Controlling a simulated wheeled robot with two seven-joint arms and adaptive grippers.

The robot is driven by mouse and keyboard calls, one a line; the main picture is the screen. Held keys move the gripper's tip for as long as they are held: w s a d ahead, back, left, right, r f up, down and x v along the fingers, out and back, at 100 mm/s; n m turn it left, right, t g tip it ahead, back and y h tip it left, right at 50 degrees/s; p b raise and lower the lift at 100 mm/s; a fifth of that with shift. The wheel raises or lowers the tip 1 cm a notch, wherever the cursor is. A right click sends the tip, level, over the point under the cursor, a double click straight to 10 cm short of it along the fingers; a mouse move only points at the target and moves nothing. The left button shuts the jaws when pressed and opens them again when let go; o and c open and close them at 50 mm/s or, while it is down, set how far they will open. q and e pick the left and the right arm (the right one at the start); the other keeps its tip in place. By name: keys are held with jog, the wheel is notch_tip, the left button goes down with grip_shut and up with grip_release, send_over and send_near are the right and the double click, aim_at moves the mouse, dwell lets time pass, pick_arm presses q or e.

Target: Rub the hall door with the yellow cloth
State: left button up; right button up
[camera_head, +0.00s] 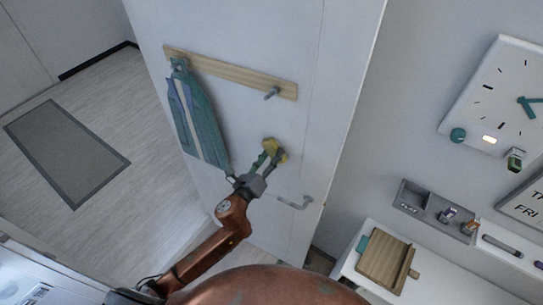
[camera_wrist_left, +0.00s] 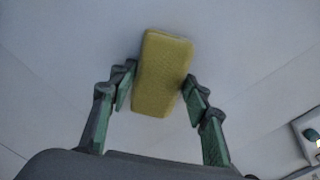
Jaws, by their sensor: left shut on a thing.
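The white hall door (camera_head: 300,125) stands in front of me with a lever handle at its lower right. My left gripper (camera_head: 266,158) is shut on the yellow cloth (camera_head: 279,149), a small block-shaped pad, and holds it at the door's face. In the left wrist view the cloth (camera_wrist_left: 162,72) sits between the two green-padded fingers of the gripper (camera_wrist_left: 156,88), with a pale flat surface behind it. I cannot tell whether the cloth touches the door. My right gripper is not in view.
A wooden rail (camera_head: 232,73) with pegs is on the door, and a teal garment (camera_head: 205,122) hangs from it, left of my gripper. The door handle (camera_head: 296,204) juts out below right. A clock (camera_head: 505,95) and grey organizer (camera_head: 432,208) are on the right wall, above a white desk.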

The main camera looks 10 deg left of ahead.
pick_arm(q)
jog(key=shift+d, duration=0.25)
jog(key=shift+s+d+p, duration=0.25)
jog(key=shift+s+d, duration=0.2)
jog(key=shift+d, duration=1.45)
jog(key=shift+s+d+p, duration=0.25)
jog(key=shift+s+d, duration=0.25)
jog(key=shift+d, duration=1.4)
jog(key=shift+s+d+p, duration=0.25)
jog(key=shift+s+d, duration=0.2)
jog(key=shift+d, duration=1.45)
jog(key=shift+w+a+p, duration=0.2)
jog(key=shift+a+p, duration=0.15)
jog(key=shift+a, duration=0.5)
jog(key=shift+w+a+p, duration=0.15)
jog(key=shift+w+a, duration=0.1)
jog(key=shift+a, duration=0.8)
jog(key=shift+w+a+p, duration=0.15)
jog(key=shift+w+a, duration=0.1)
jog(key=shift+a, duration=0.8)
jog(key=shift+w+a, duration=0.2)
jog(key=shift+a, duration=0.8)
jog(key=shift+w+a, duration=0.3)
jog(key=shift+a, duration=0.7)
jog(key=shift+w+a, duration=0.25)
jog(key=shift+a, duration=0.7)
